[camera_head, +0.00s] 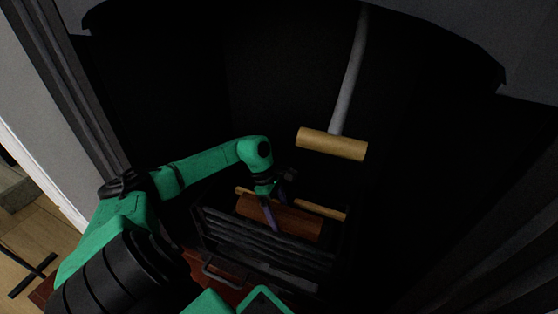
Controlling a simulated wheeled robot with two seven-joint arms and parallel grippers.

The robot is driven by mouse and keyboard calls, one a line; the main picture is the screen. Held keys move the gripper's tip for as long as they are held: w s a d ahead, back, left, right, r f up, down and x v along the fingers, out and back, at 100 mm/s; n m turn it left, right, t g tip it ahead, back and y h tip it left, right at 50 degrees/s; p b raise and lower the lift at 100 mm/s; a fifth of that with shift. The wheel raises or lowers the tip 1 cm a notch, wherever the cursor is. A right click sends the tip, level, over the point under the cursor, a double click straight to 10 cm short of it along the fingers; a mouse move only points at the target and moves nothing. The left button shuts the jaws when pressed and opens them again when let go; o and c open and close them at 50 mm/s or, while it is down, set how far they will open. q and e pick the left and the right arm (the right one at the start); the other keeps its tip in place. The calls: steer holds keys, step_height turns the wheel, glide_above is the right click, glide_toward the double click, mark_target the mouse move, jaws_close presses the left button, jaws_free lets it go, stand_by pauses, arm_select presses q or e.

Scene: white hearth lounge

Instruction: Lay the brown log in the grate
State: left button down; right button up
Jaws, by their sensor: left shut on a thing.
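The brown log (299,221) lies lengthwise within the dark slatted grate (265,248), behind its front bars. My left gripper (272,208) reaches down over the grate from the left and is shut on the brown log near its left part. The gripper's fingers hide a piece of the log. I cannot tell whether the log's underside rests on the grate floor. My right gripper is not in view.
A lighter wooden stick (321,210) shows behind the log in the grate. A pale wooden bar on a grey handle (332,144) stands farther back. Dark fireplace walls close in around the grate, with a grey frame edge (85,95) at left.

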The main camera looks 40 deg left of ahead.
arm_select(q)
steer(key=shift+f, duration=0.15)
jaws_free()
steer(key=shift+r, duration=0.3)
steer(key=p+v, duration=0.6)
steer(key=v, duration=0.5)
steer(key=shift+s+a+r, duration=0.15)
steer(key=shift+r, duration=0.25)
